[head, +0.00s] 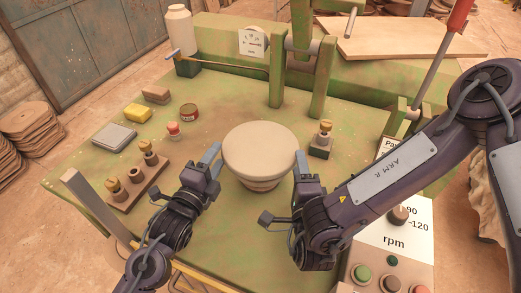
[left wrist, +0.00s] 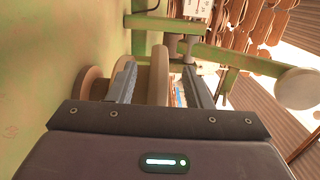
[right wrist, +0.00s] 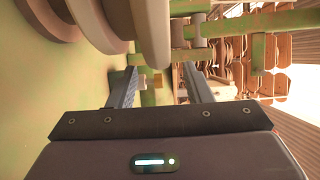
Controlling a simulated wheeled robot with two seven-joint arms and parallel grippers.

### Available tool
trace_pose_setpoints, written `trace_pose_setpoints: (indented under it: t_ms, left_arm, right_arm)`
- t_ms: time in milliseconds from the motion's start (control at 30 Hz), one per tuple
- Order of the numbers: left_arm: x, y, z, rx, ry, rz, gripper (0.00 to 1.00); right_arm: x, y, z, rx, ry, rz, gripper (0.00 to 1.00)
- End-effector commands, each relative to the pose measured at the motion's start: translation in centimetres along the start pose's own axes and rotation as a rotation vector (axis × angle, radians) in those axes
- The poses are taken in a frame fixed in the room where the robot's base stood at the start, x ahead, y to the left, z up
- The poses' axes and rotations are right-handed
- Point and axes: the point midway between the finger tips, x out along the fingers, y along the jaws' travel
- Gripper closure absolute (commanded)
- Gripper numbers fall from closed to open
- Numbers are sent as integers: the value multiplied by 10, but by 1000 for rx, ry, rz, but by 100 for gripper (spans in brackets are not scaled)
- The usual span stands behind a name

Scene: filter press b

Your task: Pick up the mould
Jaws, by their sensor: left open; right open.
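The mould, a pale round disc with a wide rim (head: 260,143), sits on a narrower brownish stepped base in the middle of the green bench. My left gripper (head: 211,157) is open at the mould's left side. In the left wrist view the mould's rim (left wrist: 159,75) shows edge-on between the two open fingers. My right gripper (head: 300,164) is open at the mould's right side. In the right wrist view the rim (right wrist: 154,35) shows beyond the open fingertips; whether it touches them I cannot tell. Neither gripper is closed on anything.
A small knobbed block (head: 321,146) stands close right of the mould. Green press posts (head: 322,80) rise behind.

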Motion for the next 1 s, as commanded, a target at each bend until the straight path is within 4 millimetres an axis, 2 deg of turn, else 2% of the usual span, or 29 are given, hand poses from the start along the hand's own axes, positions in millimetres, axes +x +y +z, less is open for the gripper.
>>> trace_pose_setpoints:
  t_ms: [100, 300, 667, 1000]
  left_arm:
    - [20, -1, 0, 0, 1, -3, 55]
    - [39, 0, 0, 0, 0, 0, 55]
    - [43, 0, 0, 0, 1, 1, 55]
    - [43, 0, 0, 1, 1, 1, 98]
  right_arm:
    - [19, -2, 0, -1, -1, -5, 55]
    - [39, 0, 0, 0, 0, -2, 55]
    - [43, 0, 0, 1, 0, 0, 55]
    - [43, 0, 0, 1, 0, 1, 98]
